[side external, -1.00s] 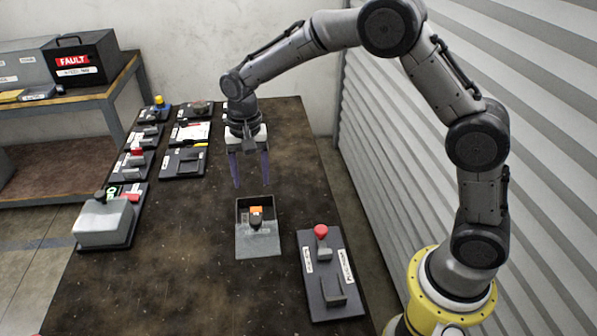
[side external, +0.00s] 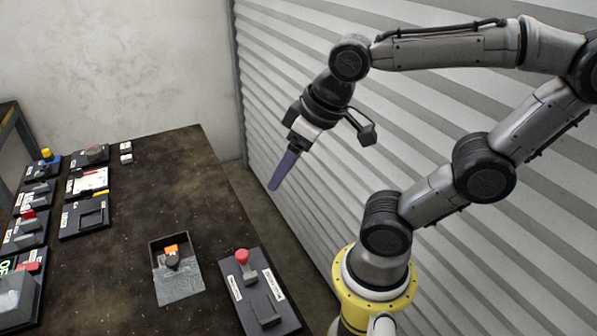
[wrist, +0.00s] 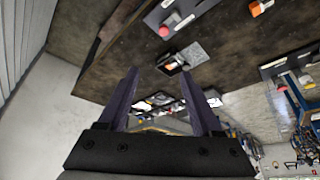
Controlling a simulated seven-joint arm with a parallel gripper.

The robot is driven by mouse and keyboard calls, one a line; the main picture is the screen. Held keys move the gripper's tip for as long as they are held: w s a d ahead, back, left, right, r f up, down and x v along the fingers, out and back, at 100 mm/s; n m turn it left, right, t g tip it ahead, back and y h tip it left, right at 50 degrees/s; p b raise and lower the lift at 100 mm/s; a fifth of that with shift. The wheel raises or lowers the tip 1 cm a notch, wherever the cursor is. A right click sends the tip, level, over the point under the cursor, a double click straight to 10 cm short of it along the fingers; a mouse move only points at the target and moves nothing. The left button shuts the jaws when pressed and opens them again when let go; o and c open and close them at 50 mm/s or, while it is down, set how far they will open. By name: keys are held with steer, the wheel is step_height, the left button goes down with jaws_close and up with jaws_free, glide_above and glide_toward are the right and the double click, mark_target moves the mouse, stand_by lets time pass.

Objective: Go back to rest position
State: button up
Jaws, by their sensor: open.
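My gripper (side external: 274,184) hangs in the air beyond the right edge of the table (side external: 130,225), tilted, in front of the corrugated wall. In the side view its purple fingers overlap each other. In the wrist view my gripper (wrist: 165,85) has its two fingers spread apart, with nothing between them. Nothing touches the fingers.
An open grey box (side external: 178,285) with an orange and black item (side external: 172,255) sits on the table. A board with a red knob (side external: 242,256) stands near the right edge. Several device boards (side external: 85,215) line the left side. The corrugated wall (side external: 400,150) is behind my arm.

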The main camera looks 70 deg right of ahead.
steer(key=shift+s+d+f+n, duration=0.1)
steer(key=shift+s+f+n, duration=0.15)
steer(key=shift+s, duration=0.35)
steer(key=shift+s+f+n, duration=0.15)
steer(key=shift+s+f, duration=0.05)
steer(key=shift+s, duration=0.35)
steer(key=shift+o, duration=0.2)
stand_by(0.3)
